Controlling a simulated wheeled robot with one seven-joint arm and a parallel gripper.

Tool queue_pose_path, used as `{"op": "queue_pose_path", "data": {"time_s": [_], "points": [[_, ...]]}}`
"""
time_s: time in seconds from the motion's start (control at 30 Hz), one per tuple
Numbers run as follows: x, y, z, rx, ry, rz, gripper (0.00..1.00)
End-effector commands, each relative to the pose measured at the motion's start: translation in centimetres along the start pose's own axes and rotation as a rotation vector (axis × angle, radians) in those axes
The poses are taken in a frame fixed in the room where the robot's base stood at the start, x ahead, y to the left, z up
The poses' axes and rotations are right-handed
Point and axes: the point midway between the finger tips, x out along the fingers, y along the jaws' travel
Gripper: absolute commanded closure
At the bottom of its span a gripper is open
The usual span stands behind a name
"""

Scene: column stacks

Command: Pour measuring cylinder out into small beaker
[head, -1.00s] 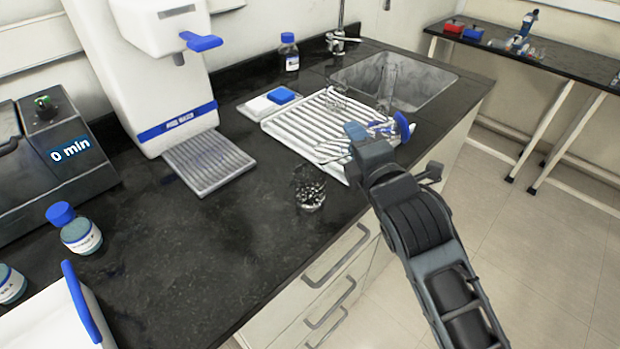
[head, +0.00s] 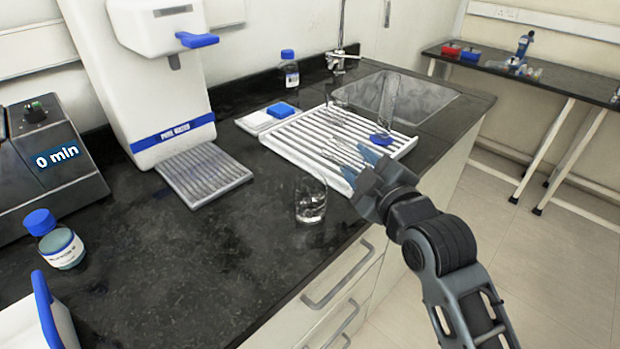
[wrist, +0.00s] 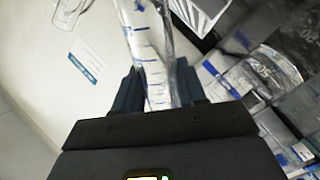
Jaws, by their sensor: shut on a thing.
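My gripper (head: 366,172) is shut on a clear measuring cylinder, above the front edge of the counter. In the wrist view my gripper (wrist: 160,88) has the measuring cylinder (wrist: 148,50) with its blue graduation marks between the fingers. In the head view the cylinder is faint, lies tilted to the left of the fingers, and its base is hidden by my gripper. The small beaker (head: 311,203) stands upright on the black counter, left of and below my gripper, with some clear contents at its bottom. I cannot tell whether liquid is flowing.
A white drying rack (head: 290,145) lies behind my gripper, bearing clear glassware and a blue-based cylinder (head: 382,139). The sink (head: 430,98) is beyond. A water dispenser (head: 160,80) and a labelled bottle (head: 62,246) stand left. The counter left of the beaker is clear.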

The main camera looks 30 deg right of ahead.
Motion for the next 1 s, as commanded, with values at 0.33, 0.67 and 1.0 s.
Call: {"op": "queue_pose_path", "data": {"time_s": [0.33,0.67,1.0], "points": [[-0.4,3.1,-2.7,0.335,0.042,0.001,0.99],[-0.4,3.6,-1.5,0.746,0.095,-0.003,0.99],[-0.4,3.7,-1.2,0.893,0.115,-0.004,0.99]]}}
